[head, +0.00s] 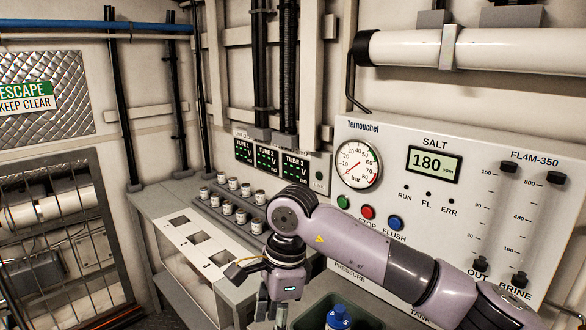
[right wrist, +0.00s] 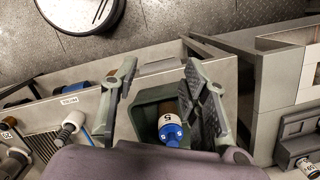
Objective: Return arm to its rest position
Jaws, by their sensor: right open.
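My right arm (head: 405,270) reaches in from the right side of the head view, bent with its wrist pointing down in front of the panel. My right gripper (right wrist: 160,90) is open, with its two fingers apart and nothing between their tips. In the head view the gripper's lower part is cut off by the bottom edge. The bottle's blue cap also shows in the head view (head: 338,317). My left gripper is not in view.
A control panel (head: 465,225) with a gauge, buttons and a salt display stands close behind my right arm. A grey rack (head: 222,213) with several small capped vials is left of the wrist, beside a white ledge with square openings (head: 200,238). A barred gate (head: 60,235) is at far left.

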